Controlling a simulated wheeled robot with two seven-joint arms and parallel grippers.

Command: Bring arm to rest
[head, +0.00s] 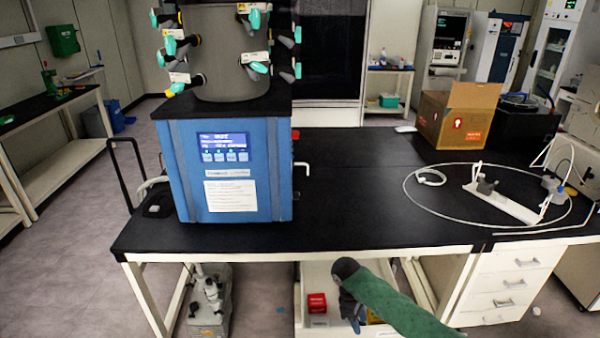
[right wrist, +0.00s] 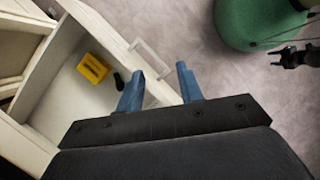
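My right arm, in a green sleeve (head: 388,302), comes in from the lower right of the head view. Its dark gripper (head: 351,308) points down in front of the table, by an open white drawer. In the right wrist view the blue fingers of this gripper (right wrist: 160,88) are spread apart with nothing between them, so it is open and empty. They show against the drawer's front edge and handle. My left gripper is not in the head view.
The open drawer (right wrist: 52,105) holds a yellow box (right wrist: 93,68) and a small black item. The black tabletop (head: 350,200) carries a blue freeze dryer (head: 170,190), a cardboard box (head: 440,120) and tubing. Its middle is clear.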

